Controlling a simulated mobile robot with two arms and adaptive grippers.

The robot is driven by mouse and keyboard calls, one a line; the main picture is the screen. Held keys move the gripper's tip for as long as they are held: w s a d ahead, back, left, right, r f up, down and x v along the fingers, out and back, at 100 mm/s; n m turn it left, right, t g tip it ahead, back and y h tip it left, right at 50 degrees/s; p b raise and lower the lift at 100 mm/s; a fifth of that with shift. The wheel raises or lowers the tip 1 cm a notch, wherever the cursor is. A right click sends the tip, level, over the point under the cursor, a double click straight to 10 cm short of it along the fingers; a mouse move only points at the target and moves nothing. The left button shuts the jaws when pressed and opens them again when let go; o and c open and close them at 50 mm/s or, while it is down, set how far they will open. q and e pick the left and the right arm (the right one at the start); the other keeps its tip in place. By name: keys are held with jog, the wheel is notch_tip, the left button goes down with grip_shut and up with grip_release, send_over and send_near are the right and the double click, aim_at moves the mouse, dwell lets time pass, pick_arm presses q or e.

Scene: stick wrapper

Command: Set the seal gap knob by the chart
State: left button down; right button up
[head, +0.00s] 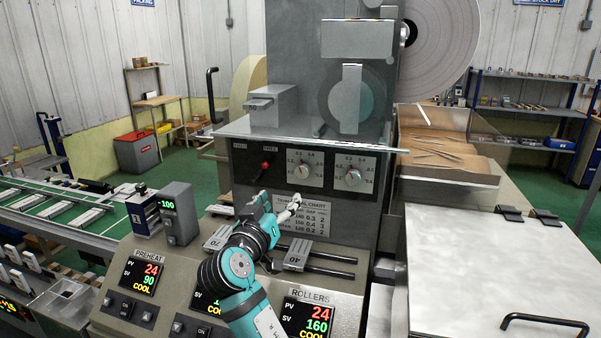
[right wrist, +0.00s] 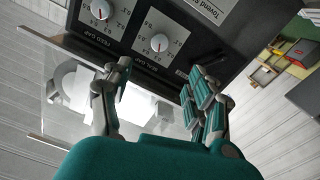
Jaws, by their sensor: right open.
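The seal gap knob (head: 302,171) is a pale round dial on the dark panel, left of the similar feed gap knob (head: 353,177). Its pointer setting is too small to read surely. In the right wrist view, the seal gap knob (right wrist: 159,42) appears upside down, with a red mark, beyond the fingers. The chart (head: 306,224) is below the knobs, partly covered by my right gripper (head: 293,207); rows ending 0.3 2, 0.4 3 and 0.2 2 show. My right gripper (right wrist: 163,78) is open and empty, apart from the knob. My left gripper is not in view.
A glass guard (head: 310,134) juts out above the knobs. A red-tipped lever (head: 265,165) is to their left. Slide rails (head: 325,262) lie below the chart. The rollers display (head: 308,318) reads 24, 160 and COOL. A metal cover (head: 490,260) is at right.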

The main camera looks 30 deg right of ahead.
aim_at(301, 173)
jog(key=p+x, duration=0.6)
jog(key=x, duration=0.9)
jog(key=shift+s, duration=0.1)
jog(key=shift+w+d+f, duration=0.1)
jog(key=shift+w+d, duration=0.15)
jog(key=shift+d, duration=0.05)
